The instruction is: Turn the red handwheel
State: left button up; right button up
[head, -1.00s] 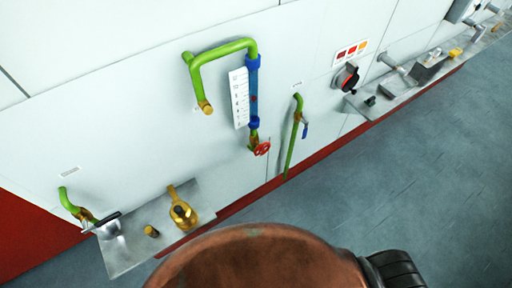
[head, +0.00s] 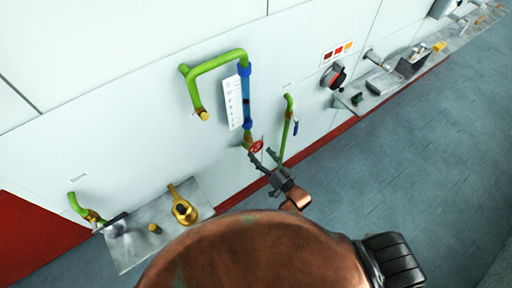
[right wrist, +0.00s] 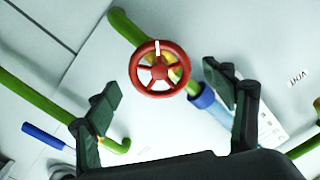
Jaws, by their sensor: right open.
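The red handwheel (head: 256,146) sits at the lower end of the green and blue pipe on the white wall. In the right wrist view the handwheel (right wrist: 160,69) shows nearly face-on, with several spokes and a white mark at the top of its rim. My right gripper (head: 263,157) is just in front of the handwheel in the head view. In the right wrist view its fingers (right wrist: 172,100) are spread wide and empty, with the wheel beyond and between them. I cannot tell any contact. My left gripper is not in view.
A green pipe with a blue lever (head: 296,127) is close to the right of the wheel. A metal shelf (head: 150,213) with brass parts is at lower left. A red and black rotary switch (head: 334,76) and another shelf (head: 369,99) are to the right.

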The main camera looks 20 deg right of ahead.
aim_at(257, 149)
jog(key=x, duration=0.2)
jog(key=shift+w+a, duration=0.1)
jog(key=shift+w, duration=0.2)
jog(key=shift+w+a, duration=0.15)
jog(key=shift+w, duration=0.35)
jog(key=shift+c, duration=0.6)
jog(key=c, duration=1.1)
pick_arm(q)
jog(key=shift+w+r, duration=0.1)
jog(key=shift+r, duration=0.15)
pick_arm(e)
jog(key=shift+o, duration=0.2)
jog(key=shift+n, duration=0.4)
